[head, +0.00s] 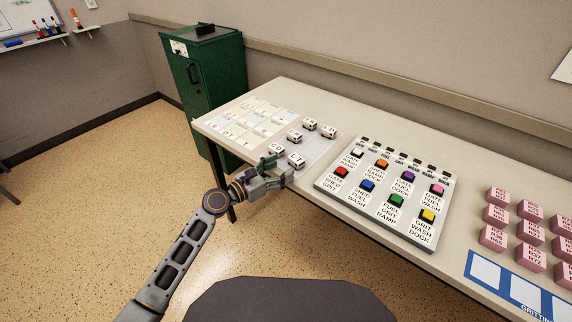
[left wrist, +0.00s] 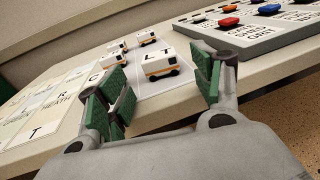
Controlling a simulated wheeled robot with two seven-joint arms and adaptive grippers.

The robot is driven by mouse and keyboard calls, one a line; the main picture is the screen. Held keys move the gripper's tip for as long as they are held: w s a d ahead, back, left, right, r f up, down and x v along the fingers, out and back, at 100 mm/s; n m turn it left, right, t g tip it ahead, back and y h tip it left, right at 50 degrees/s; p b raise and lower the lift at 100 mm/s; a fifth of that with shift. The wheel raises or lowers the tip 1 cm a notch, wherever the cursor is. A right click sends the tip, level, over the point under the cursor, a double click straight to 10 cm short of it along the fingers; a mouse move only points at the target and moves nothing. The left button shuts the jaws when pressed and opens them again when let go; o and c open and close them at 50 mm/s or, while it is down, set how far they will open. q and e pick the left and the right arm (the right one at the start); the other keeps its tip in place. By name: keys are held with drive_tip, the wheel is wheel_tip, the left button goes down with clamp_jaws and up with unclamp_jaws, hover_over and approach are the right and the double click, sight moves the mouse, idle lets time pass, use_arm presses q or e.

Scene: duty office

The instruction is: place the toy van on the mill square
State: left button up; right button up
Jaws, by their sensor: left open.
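Several small white toy vans with orange trim stand on a pale grey mat (head: 318,147) on the long table. The van nearest my left gripper (head: 296,161) also shows in the left wrist view (left wrist: 160,64), with letters on its roof, just beyond and between my fingers. My left gripper (head: 279,170) is open and empty at the table's front edge, its green pads apart. A board of pale lettered squares (head: 246,120) lies left of the vans. Its words are too small in the head view to tell which square is mill. My right gripper is not in view.
A sloped panel (head: 325,184) with several coloured buttons stands right of the vans. Pink blocks (head: 493,237) and a blue-edged card (head: 478,265) lie farther right. A green cabinet (head: 217,75) stands behind the table's left end.

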use_arm(q)
drive_tip(key=v, duration=0.3)
drive_tip(key=shift+v, duration=1.55)
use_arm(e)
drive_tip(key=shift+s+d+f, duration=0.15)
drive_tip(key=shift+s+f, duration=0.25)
use_arm(q)
drive_tip(key=s+a+f+m+g+y, duration=0.3)
drive_tip(key=f+m, duration=0.4)
drive_tip(key=f, duration=0.8)
drive_tip(key=s+a+f+m+g+y, duration=0.1)
drive_tip(key=s+a+f+m+y, duration=0.45)
drive_tip(key=f, duration=0.95)
drive_tip(key=s+a+f+m+g+y, duration=0.2)
drive_tip(key=s+f+m, duration=0.6)
drive_tip(key=s+f, duration=0.2)
drive_tip(key=s+a+f+m+g+y, duration=0.2)
drive_tip(key=s+a+f+m+g, duration=0.1)
drive_tip(key=s+f+m, duration=0.5)
drive_tip(key=shift+s+f, duration=1.35)
drive_tip(key=shift+f, duration=0.2)
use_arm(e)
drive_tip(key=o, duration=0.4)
